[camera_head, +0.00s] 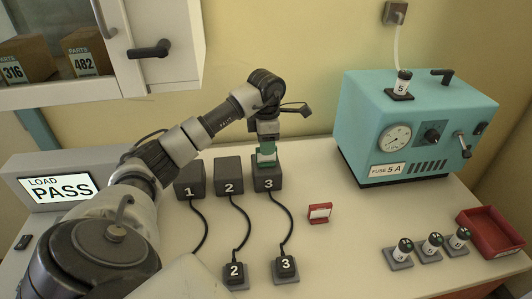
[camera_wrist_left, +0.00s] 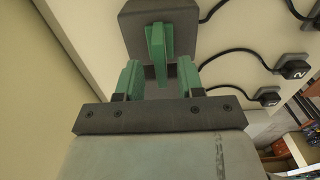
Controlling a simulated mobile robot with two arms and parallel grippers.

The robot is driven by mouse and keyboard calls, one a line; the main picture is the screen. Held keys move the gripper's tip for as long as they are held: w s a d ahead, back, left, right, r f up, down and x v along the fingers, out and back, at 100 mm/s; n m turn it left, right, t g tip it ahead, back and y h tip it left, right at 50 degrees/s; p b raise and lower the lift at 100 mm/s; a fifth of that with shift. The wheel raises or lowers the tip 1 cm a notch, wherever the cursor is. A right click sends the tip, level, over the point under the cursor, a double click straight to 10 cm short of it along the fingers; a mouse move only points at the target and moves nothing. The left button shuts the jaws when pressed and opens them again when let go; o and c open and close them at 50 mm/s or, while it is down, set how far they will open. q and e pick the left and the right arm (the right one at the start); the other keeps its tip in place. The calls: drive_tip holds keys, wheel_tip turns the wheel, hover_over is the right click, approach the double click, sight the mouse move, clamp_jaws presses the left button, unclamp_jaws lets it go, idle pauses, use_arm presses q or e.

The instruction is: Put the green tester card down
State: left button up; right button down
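The green tester card (camera_wrist_left: 157,45) stands on edge at the dark block in the left wrist view. In the head view this is block 3 (camera_head: 264,183), the rightmost of three numbered blocks. My left gripper (camera_head: 266,152) points down over block 3. In the left wrist view its two green fingers (camera_wrist_left: 158,80) are spread, one on each side of the card, with gaps between. The gripper is open and the card's lower edge is hidden, so I cannot tell how deep it sits. My right gripper is not in view.
Block 1 (camera_head: 189,191) and block 2 (camera_head: 229,187) stand to the left. Cables run to plug 2 (camera_head: 235,270) and plug 3 (camera_head: 285,265). A display (camera_head: 62,188) reads LOAD PASS.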

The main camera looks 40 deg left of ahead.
use_arm(q)
drive_tip(key=shift+r, duration=1.8)
drive_tip(key=shift+f, duration=0.1)
